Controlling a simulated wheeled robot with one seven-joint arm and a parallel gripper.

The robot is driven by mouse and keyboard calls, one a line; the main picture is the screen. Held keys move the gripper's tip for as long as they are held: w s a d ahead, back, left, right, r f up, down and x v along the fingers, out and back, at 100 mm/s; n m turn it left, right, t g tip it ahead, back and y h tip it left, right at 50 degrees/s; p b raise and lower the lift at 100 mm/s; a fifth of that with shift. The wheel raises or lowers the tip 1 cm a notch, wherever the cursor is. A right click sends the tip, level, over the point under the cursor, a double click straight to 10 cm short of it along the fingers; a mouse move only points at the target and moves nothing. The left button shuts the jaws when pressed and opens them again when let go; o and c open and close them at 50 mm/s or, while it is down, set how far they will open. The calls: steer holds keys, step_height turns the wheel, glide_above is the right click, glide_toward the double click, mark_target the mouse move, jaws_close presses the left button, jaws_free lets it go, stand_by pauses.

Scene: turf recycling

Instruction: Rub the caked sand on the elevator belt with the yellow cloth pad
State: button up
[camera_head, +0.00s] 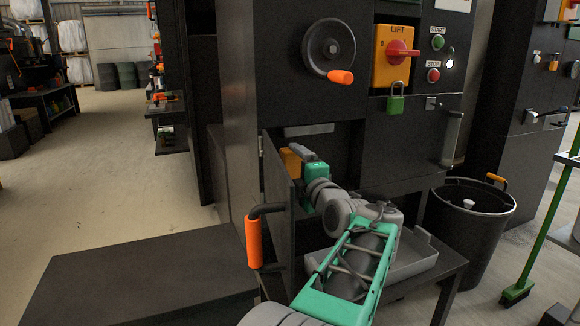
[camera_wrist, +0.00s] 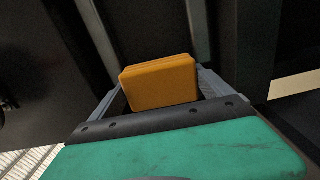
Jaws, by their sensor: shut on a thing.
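My gripper (camera_wrist: 160,97) is shut on the yellow cloth pad (camera_wrist: 160,82), with a grey finger on each side of it in the wrist view. In the head view the yellow pad (camera_head: 290,160) shows beyond the green wrist, in the opening of the dark cabinet (camera_head: 225,80). The pad is close to dark surfaces inside the opening. I cannot tell whether it touches anything. The elevator belt and the caked sand cannot be made out in either view.
An open hatch door with an orange handle (camera_head: 253,243) stands left of my arm. A grey tray (camera_head: 410,258) sits on a low table to the right. A black bin (camera_head: 475,215) and a green broom (camera_head: 518,290) stand farther right. A red lift switch (camera_head: 400,50) is above.

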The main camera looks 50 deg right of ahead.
steer(key=shift+s+a, duration=0.15)
steer(key=shift+s, duration=0.1)
steer(key=shift+v, duration=1.55)
